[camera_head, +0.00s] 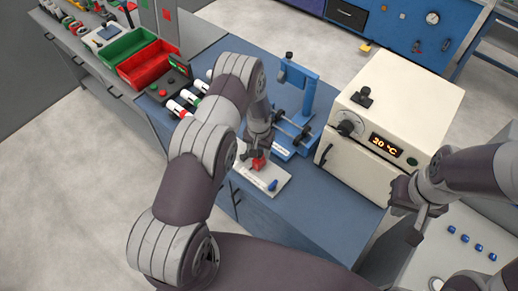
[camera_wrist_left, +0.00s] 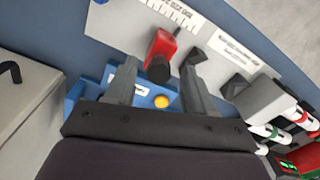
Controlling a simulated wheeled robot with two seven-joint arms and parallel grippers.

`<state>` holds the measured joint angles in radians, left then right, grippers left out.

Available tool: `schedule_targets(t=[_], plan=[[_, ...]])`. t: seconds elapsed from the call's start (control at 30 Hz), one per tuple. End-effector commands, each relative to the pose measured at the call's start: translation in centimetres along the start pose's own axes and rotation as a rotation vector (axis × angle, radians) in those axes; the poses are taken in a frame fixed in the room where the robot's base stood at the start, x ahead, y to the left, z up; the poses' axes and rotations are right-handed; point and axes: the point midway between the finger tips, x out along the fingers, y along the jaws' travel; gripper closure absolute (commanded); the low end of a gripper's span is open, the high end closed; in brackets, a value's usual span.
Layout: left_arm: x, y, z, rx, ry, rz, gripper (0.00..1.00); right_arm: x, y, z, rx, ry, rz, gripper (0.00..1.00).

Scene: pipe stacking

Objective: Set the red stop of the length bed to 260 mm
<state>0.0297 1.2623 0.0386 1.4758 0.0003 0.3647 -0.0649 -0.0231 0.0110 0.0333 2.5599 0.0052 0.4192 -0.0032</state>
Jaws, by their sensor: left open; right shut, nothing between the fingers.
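The length bed (camera_head: 277,177) is a pale plate on the blue bench, with printed scale marks too small to read. Its red stop (camera_head: 258,163) stands on the plate just under my left gripper (camera_head: 256,153). In the left wrist view the red stop (camera_wrist_left: 164,44) has a dark round knob (camera_wrist_left: 158,70). The open fingers of my left gripper (camera_wrist_left: 161,60) are on either side of the knob, apart from it as far as I can tell. My right gripper (camera_head: 418,222) is shut and empty, to the right, in front of the oven.
A blue press-like stand (camera_head: 303,98) is behind the bed. Red (camera_head: 146,64) and green (camera_head: 124,45) bins and white tubes (camera_head: 178,107) are at the left. My left arm hides part of the bench.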

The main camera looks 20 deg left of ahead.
Motion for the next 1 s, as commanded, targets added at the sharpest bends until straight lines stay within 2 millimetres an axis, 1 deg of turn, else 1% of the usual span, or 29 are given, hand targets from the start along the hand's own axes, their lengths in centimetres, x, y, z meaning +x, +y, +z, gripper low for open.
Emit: schedule_targets(t=[0.03, 0.1, 0.2, 0.47, 0.5, 0.57, 0.6, 0.67, 0.83, 0.87, 1.0], plan=[[0.6, 0.0, 0.1, 0.0, -0.003, 0.0, 0.46, -0.5, 0.0, -0.1, 0.0, 0.0, 0.0, 1.0], [1.4, 0.0, 0.1, 0.0, -0.002, 0.0, 0.46, -0.7, 0.0, -0.1, 0.0, 0.0, 0.0, 1.0], [2.2, 0.0, 0.0, 0.0, 0.0, 0.0, 0.46, -0.8, 0.0, -0.1, 0.0, 0.0, 0.0, 1.0], [2.5, 0.0, 0.0, 0.0, 0.001, 0.0, 0.46, -0.8, 0.0, -0.1, 0.0, 0.0, 0.0, 1.0], [2.5, 0.0, 0.0, 0.0, 0.001, 0.0, 0.49, -0.8, 0.0, -0.1, 0.0, 0.0, 0.0, 1.0], [2.5, 0.0, 0.0, 0.0, 0.0, 0.0, 0.69, -0.8, 0.0, -0.1, 0.0, 0.0, 0.0, 1.0], [2.5, 0.0, 0.0, 0.0, 0.0, 0.0, 0.82, -0.8, 0.0, -0.1, 0.0, 0.0, 0.0, 1.0], [2.5, 0.0, 0.0, 0.0, 0.0, 0.0, 1.0, -0.8, 0.0, -0.1, 0.0, 0.0, 0.0, 1.0], [2.5, 0.3, 0.1, 0.001, -0.001, 0.0, 1.0, -0.6, 0.0, -0.1, 0.0, 0.0, 0.0, 1.0], [2.6, 0.7, 0.2, 0.001, -0.001, 0.0, 1.0, -0.5, 0.0, -0.1, 0.0, 0.0, 0.0, 1.0], [2.7, 3.3, 1.0, 0.005, -0.002, 0.0, 1.0, 0.3, 0.0, 0.1, 0.0, 0.0, 0.0, 1.0]])
